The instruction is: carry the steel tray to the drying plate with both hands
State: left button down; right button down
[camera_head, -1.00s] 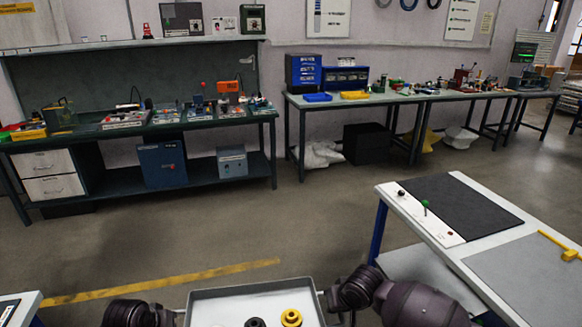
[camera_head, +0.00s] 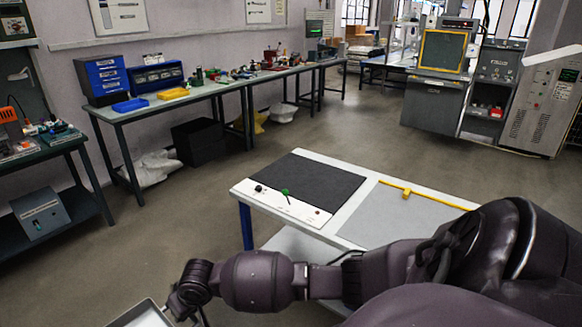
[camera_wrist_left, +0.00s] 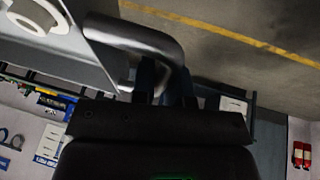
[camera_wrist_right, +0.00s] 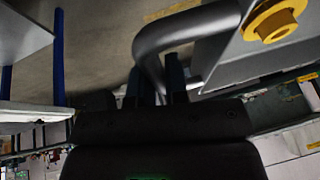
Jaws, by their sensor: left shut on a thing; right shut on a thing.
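The steel tray (camera_head: 146,314) shows only as a corner at the bottom left of the head view. My left gripper (camera_wrist_left: 165,92) is shut on one bent tray handle (camera_wrist_left: 150,38) in the left wrist view. My right gripper (camera_wrist_right: 156,88) is shut on the other handle (camera_wrist_right: 180,32) in the right wrist view. A yellow ring-shaped part (camera_wrist_right: 275,20) sits in the tray, and a pale round part (camera_wrist_left: 36,14) shows at its other end. The dark drying plate (camera_head: 308,181) lies on a white table ahead, right of the tray. Most of the tray is hidden.
The white table (camera_head: 240,188) carries a control strip with a green knob (camera_head: 286,193), a grey mat (camera_head: 395,216) and a yellow tool (camera_head: 407,193). Benches (camera_head: 180,105) line the wall behind. Open floor (camera_head: 150,235) lies left of the table.

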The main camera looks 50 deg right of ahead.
aim_at(301, 183)
jog(key=i+j+z, duration=0.1)
jog(key=i, duration=0.55)
jog(key=i+j+z, duration=0.1)
jog(key=i+z, duration=0.3)
jog(key=i, duration=0.15)
jog(key=i+z, duration=0.35)
jog(key=i+j+z, duration=0.1)
jog(key=i+z, duration=0.25)
jog(key=i+u, duration=0.1)
jog(key=u, duration=0.75)
jog(key=i+l+u, duration=0.15)
jog(key=u, duration=0.3)
jog(key=l+u, duration=0.1)
jog(key=u, duration=0.35)
jog(key=l+u, duration=0.15)
jog(key=u, duration=0.25)
jog(key=i+l+u, duration=0.1)
jog(key=u, duration=0.35)
